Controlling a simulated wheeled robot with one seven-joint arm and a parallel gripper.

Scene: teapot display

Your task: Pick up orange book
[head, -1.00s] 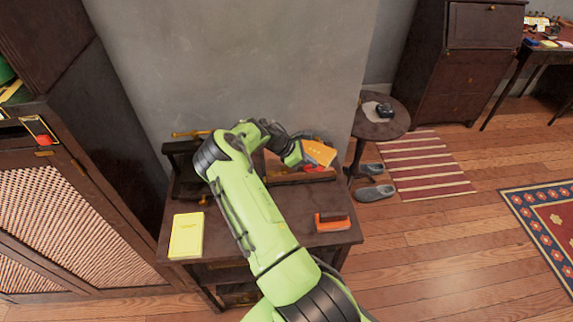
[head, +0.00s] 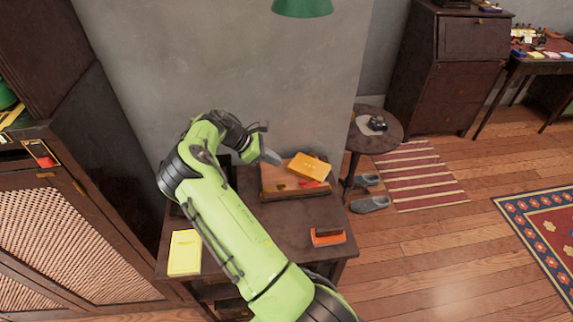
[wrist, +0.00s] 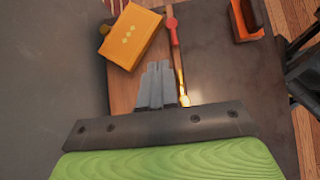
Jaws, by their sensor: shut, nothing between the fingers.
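The orange book (head: 309,167) lies tilted on a wooden tray (head: 290,194) at the back of the dark table.
A red-headed item (wrist: 172,30) lies beside the book on the tray. An orange and dark brush-like object (head: 327,236) sits at the table's front right, and a yellow book (head: 185,252) at its front left. A grey wall stands behind. A green lamp shade (head: 302,7) hangs above.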

